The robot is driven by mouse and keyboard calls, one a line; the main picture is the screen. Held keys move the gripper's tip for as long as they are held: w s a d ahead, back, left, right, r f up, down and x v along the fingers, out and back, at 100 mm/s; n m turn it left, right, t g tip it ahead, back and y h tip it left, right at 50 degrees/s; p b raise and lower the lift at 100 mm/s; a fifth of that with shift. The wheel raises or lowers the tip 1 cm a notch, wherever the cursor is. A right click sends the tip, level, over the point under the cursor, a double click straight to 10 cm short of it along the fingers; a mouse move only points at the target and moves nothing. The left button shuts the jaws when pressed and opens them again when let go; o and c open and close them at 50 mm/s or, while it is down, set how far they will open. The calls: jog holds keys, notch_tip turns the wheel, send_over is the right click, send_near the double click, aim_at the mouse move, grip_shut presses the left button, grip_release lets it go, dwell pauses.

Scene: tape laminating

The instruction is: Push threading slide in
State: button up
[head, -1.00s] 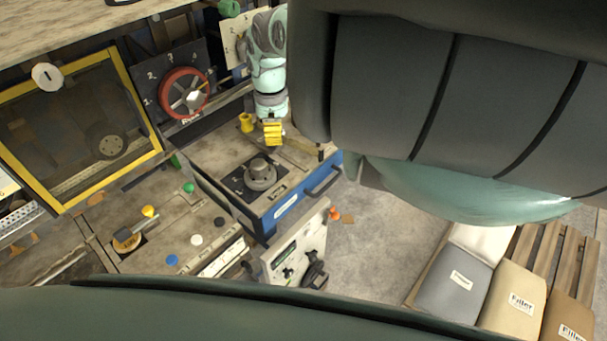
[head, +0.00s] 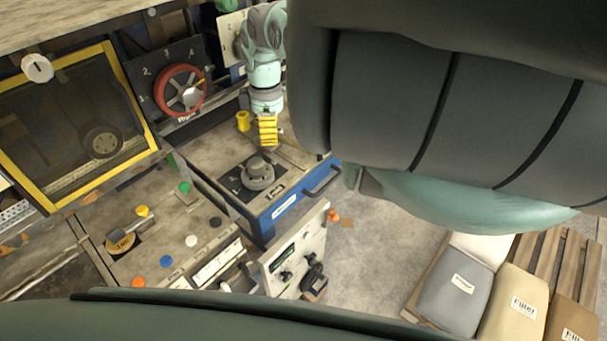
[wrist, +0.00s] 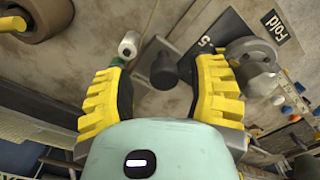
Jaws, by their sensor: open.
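A blue-fronted slide (head: 292,203) with a dark handle (head: 322,180) sticks out from the machine in the head view. It may be the threading slide; I cannot read its label. A round grey knob (head: 257,173) stands on its top. My gripper (head: 267,130) points down, above and behind that knob. In the wrist view my gripper (wrist: 163,100) has its yellow fingers spread, with nothing held between them. A black knob (wrist: 163,71) shows beyond the gap between the fingertips; I cannot tell its distance.
A metal dial (wrist: 251,66) sits beside a "Fold" label (wrist: 274,25) in the wrist view. A red handwheel (head: 180,90) and a yellow-framed window (head: 75,125) stand left. A white control panel (head: 295,257) is in front. Open floor (head: 385,235) lies right of the slide.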

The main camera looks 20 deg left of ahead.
jog(key=shift+r, duration=0.1)
notch_tip(320, 180, up, 12)
dwell(0.5)
dwell(0.5)
